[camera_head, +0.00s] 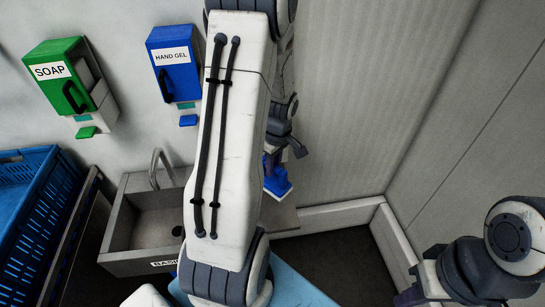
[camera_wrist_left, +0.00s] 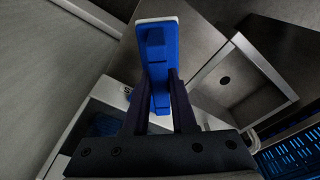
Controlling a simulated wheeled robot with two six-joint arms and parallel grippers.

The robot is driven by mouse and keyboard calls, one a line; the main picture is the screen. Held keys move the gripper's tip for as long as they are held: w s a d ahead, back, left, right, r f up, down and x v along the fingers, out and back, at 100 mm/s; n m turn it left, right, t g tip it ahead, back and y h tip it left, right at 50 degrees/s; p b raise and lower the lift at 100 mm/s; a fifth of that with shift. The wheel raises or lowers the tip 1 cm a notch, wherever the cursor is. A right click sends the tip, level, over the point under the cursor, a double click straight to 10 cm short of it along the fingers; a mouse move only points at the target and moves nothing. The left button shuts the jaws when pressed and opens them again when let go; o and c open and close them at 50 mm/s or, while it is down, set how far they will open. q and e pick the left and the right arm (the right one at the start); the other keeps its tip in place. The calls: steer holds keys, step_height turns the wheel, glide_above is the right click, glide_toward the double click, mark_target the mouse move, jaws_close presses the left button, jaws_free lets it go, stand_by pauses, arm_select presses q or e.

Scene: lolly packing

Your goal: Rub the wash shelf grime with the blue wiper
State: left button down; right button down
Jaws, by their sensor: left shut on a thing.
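My left gripper (camera_head: 273,158) is shut on the blue wiper (camera_head: 277,180). In the head view the wiper is partly hidden behind my left arm, over the grey wash shelf (camera_head: 280,218) right of the basin. In the left wrist view the wiper (camera_wrist_left: 155,50) stands out between the two dark fingers of the gripper (camera_wrist_left: 160,100), its pale-edged head at the far end. I cannot tell whether it touches the shelf. I cannot make out the grime in either view.
The sink basin (camera_head: 150,225) with a tap (camera_head: 160,168) stands left of my arm. A green soap dispenser (camera_head: 75,85) and a blue hand gel dispenser (camera_head: 175,65) hang on the wall. Blue crates (camera_head: 30,215) stand at the left. A wall closes off the right.

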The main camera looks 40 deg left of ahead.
mark_target(272, 180)
arm_select(q)
steer(key=shift+s+a, duration=0.2)
steer(key=shift+a, duration=0.1)
steer(key=shift+f+b, duration=0.25)
steer(key=shift+b, duration=0.05)
step_height(272, 180, down, 4)
steer(key=b, duration=0.3)
steer(key=shift+d+f, duration=0.1)
steer(key=shift+f, duration=0.1)
